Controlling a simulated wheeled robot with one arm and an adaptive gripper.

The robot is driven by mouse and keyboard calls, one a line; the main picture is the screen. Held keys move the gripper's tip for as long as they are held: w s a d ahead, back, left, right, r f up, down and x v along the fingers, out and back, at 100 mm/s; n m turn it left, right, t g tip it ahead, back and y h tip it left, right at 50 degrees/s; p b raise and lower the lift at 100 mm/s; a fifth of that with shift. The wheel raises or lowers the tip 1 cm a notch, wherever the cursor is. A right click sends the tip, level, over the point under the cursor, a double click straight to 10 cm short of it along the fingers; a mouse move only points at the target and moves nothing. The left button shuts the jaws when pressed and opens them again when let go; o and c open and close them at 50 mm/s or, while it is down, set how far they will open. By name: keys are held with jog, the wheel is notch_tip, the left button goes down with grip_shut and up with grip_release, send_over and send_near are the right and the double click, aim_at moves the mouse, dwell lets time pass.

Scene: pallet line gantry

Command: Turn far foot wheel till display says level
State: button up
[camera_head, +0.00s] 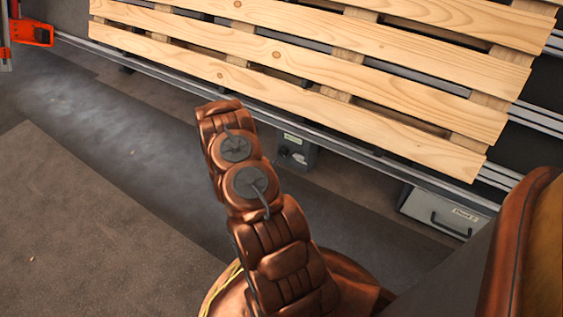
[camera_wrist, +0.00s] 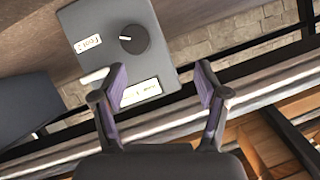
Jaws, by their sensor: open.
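In the wrist view a grey box carries a round dark foot wheel (camera_wrist: 134,39) with a white pointer mark. A white label (camera_wrist: 88,43) is left of the wheel, its text turned and hard to read. A lit white display (camera_wrist: 141,92) is below the wheel; its small text is not legible. My gripper (camera_wrist: 160,74) is open and empty, its fingers apart below the wheel and overlapping the view of the box's lower part. The wheel is not between the fingertips. In the head view my gripper is hidden.
A wooden slatted pallet (camera_head: 330,75) lies over metal rails. A small grey box (camera_head: 297,151) sits under the near rail, beyond my arm. A labelled grey case with a handle (camera_head: 447,212) is at right. An orange fixture (camera_head: 33,32) is at upper left. The floor at left is clear.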

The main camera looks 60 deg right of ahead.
aim_at(282, 153)
jog(key=shift+g+h, duration=0.3)
jog(key=shift+h, duration=0.2)
jog(key=shift+s+d+f+b, duration=0.3)
jog(key=shift+d+f+b, duration=0.5)
jog(key=shift+d, duration=0.65)
jog(key=shift+s+d+f+b, duration=0.25)
jog(key=shift+d+f+b, duration=0.4)
jog(key=shift+d+f, duration=0.6)
jog(key=shift+s+d+f+b, duration=0.3)
jog(key=shift+d+f+b, duration=0.4)
jog(key=shift+d, duration=0.9)
jog(key=shift+c, duration=0.4)
jog(key=c, duration=1)
jog(key=shift+d, duration=0.15)
jog(key=shift+c, duration=0.4)
jog(key=shift+m, duration=0.3)
jog(key=shift+s+a+r+p, duration=0.1)
jog(key=shift+a+r+p, duration=0.1)
jog(key=shift+p, duration=0.75)
